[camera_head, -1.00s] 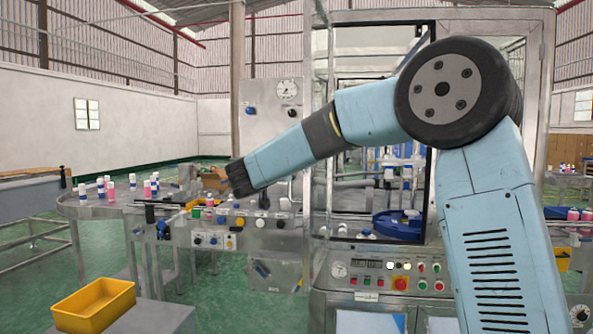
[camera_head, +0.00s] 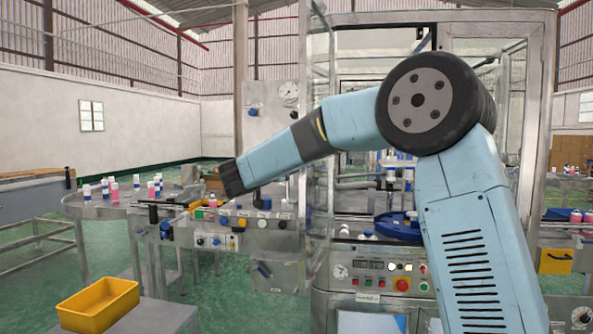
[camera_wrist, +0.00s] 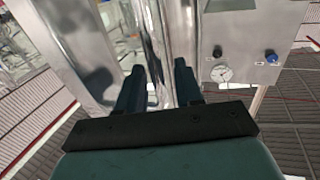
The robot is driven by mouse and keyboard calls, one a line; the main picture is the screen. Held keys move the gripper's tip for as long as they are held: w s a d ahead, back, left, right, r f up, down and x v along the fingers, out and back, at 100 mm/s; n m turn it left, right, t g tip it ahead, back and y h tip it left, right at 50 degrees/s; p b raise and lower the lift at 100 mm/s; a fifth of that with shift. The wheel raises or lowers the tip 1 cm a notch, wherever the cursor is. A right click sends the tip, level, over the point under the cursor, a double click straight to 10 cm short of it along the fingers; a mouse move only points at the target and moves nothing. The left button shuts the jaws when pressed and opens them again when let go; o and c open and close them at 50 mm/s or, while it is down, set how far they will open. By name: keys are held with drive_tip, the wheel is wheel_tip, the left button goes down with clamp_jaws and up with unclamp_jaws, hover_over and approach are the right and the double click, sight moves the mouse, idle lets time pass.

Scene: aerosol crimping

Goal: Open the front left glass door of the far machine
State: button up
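The far machine (camera_head: 345,20) is a metal-framed cabinet with glass panels, standing behind my arm in the head view. At its front left is an upright metal-edged panel (camera_head: 318,120), seen nearly edge-on; I cannot tell surely whether this is the glass door swung out. The front left opening shows the inside with a blue round part (camera_head: 398,226). My gripper (camera_head: 230,180) is left of this opening, in front of the control post. In the wrist view its two fingers (camera_wrist: 160,85) are apart, with shiny metal uprights (camera_wrist: 152,40) beyond them. Contact cannot be told.
A conveyor table (camera_head: 125,207) with several small pink, white and blue cans runs left below my gripper. A gauge post (camera_head: 268,110) stands behind it. A yellow bin (camera_head: 98,306) sits on a grey stand at the front left. Green floor between is free.

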drive_tip(key=v, duration=1.3)
drive_tip(key=shift+s+a, duration=0.25)
drive_tip(key=shift+s, duration=0.05)
